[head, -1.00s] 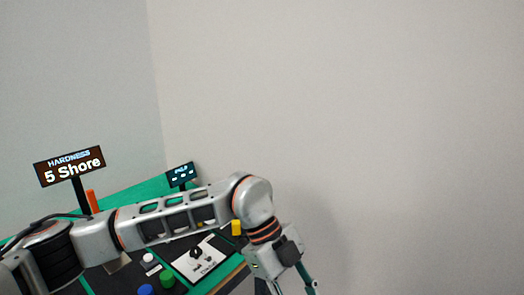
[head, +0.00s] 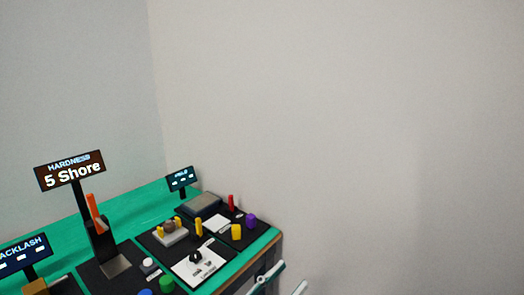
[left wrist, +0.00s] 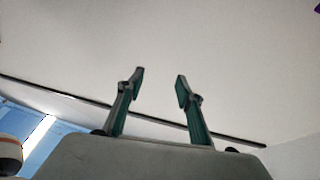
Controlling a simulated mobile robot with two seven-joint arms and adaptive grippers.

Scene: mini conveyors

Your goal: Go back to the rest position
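My left gripper (head: 293,275) shows only by its green-grey fingertips at the bottom edge of the head view, just right of the table corner. In the left wrist view its two fingers (left wrist: 160,84) stand apart with nothing between them, against a plain pale surface. The rest of my left arm is out of the head view. My right gripper is in neither view.
The green table (head: 140,199) stands at lower left with dark panels. On it are a "5 Shore" hardness sign (head: 70,171), a small display (head: 181,179), a backlash display (head: 24,255), a purple piece (head: 250,220) and a yellow piece (head: 236,232). Bare wall fills the right.

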